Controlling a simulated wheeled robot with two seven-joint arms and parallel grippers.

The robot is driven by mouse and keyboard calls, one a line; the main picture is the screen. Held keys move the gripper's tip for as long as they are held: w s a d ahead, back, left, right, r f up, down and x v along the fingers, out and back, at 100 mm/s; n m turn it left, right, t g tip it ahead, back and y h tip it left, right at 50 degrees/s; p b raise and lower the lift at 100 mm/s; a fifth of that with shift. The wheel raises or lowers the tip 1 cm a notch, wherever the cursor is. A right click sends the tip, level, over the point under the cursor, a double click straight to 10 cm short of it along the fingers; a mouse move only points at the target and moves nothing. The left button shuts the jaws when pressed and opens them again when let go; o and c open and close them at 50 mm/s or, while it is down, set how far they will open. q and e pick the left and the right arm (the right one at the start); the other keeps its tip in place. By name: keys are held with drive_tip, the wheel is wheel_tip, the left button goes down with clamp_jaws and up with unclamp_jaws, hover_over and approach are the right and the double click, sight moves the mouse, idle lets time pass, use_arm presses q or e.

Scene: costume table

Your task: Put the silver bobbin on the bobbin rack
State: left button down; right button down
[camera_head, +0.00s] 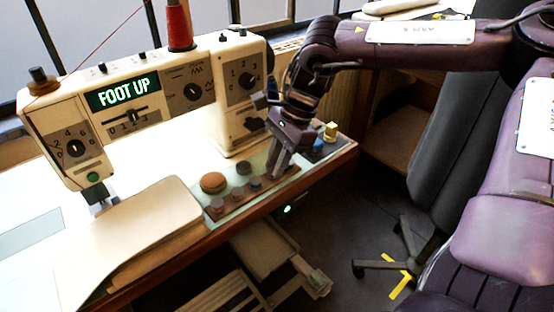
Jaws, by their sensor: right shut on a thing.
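My right gripper (276,166) reaches down from the right and is shut, with its fingertips low over the right part of the bobbin rack. The silver bobbin in its grip is hidden by the fingers or too small to make out. The bobbin rack (289,179) is a brown strip along the front edge of the pale green mat. Several small bobbins stand on its left and middle part: a reddish one (216,206), a grey one (237,194) and a bluish one (255,184). My left gripper is out of view.
A white sewing machine (150,100) with a red thread spool (179,25) stands behind. A round brown pincushion (213,182) and a grey piece (243,167) sit behind the rack. A yellow-topped block (330,132) stands right of the gripper. The table edge is close in front.

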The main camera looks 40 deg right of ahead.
drive_tip(key=c, duration=1.2)
unclamp_jaws()
drive_tip(key=p+v, duration=0.1)
drive_tip(key=v, duration=0.5)
drive_tip(key=shift+r, duration=0.25)
drive_tip(key=shift+d+r+p, duration=0.3)
drive_tip(key=shift+d+r, duration=0.05)
drive_tip(key=shift+r, duration=0.25)
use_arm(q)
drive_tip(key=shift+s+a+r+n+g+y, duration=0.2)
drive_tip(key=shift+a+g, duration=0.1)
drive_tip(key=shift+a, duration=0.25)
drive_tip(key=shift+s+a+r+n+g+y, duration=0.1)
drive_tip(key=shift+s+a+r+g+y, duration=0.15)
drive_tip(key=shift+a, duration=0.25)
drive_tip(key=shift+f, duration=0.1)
